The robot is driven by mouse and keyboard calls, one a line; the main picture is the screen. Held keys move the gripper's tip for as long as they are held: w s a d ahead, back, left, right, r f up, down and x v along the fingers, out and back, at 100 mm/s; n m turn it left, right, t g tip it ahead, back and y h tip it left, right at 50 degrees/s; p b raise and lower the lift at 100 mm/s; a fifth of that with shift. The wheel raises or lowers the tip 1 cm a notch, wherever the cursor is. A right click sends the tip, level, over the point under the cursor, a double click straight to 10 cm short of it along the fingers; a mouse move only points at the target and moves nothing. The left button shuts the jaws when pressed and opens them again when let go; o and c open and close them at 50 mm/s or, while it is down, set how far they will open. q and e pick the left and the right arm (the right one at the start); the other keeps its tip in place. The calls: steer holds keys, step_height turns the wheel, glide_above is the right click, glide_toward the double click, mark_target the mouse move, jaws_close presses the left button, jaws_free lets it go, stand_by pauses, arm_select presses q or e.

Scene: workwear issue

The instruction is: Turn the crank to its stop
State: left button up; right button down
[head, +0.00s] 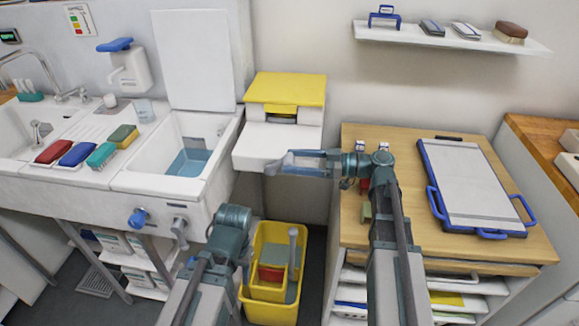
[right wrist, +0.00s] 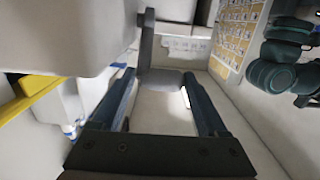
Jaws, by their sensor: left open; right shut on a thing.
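The crank shows in the right wrist view as a dark grey upright arm (right wrist: 147,42) with a wider grey part (right wrist: 160,78) at its lower end, between my finger ends. In the head view my right gripper (head: 290,162) points left beside the white unit with a yellow lid (head: 286,88), and its fingers largely hide the crank. My right gripper, also in the right wrist view (right wrist: 160,92), is shut on the crank. My left gripper (head: 232,222) is low, in front of the sink's right end, apart from the crank. It is open; its fingertips are hard to make out.
A yellow bucket (head: 268,310) stands on the floor below the white unit. A wooden-topped cabinet (head: 400,215) with a blue-handled board (head: 465,185) is at right. The sink (head: 150,185) with coloured brushes is at left. A wall shelf (head: 450,40) hangs above.

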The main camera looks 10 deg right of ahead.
steer(key=shift+s+d+f+b, duration=0.2)
steer(key=shift+s+f+b, duration=0.15)
steer(key=shift+f, duration=0.2)
steer(key=shift+s+d+f+b, duration=0.25)
steer(key=shift+f+b, duration=0.15)
steer(key=shift+f, duration=0.1)
steer(key=shift+a+g, duration=0.1)
steer(key=shift+g, duration=0.2)
steer(key=shift+c, duration=0.4)
jaws_free()
steer(key=shift+s, duration=0.1)
steer(key=shift+w, duration=0.25)
steer(key=f+v, duration=0.1)
steer(key=v, duration=1.3)
steer(key=shift+r+p, duration=0.35)
steer(key=shift+r, duration=0.05)
steer(key=shift+s, duration=0.1)
